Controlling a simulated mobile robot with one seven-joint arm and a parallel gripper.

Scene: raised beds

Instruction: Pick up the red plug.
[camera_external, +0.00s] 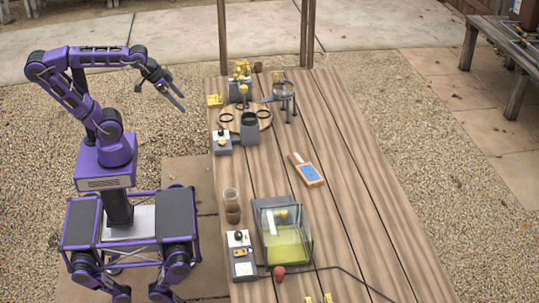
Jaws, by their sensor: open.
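The red plug (279,273) sits on the wooden table near its front end, just in front of the glass tank and beside the grey control box. A dark cable runs near it to the right. My gripper (177,98) is open and empty. It is raised in the air off the far left side of the table, well away from the plug.
A brown jar (232,208) is further back. The table's right side (355,180) is mostly clear.

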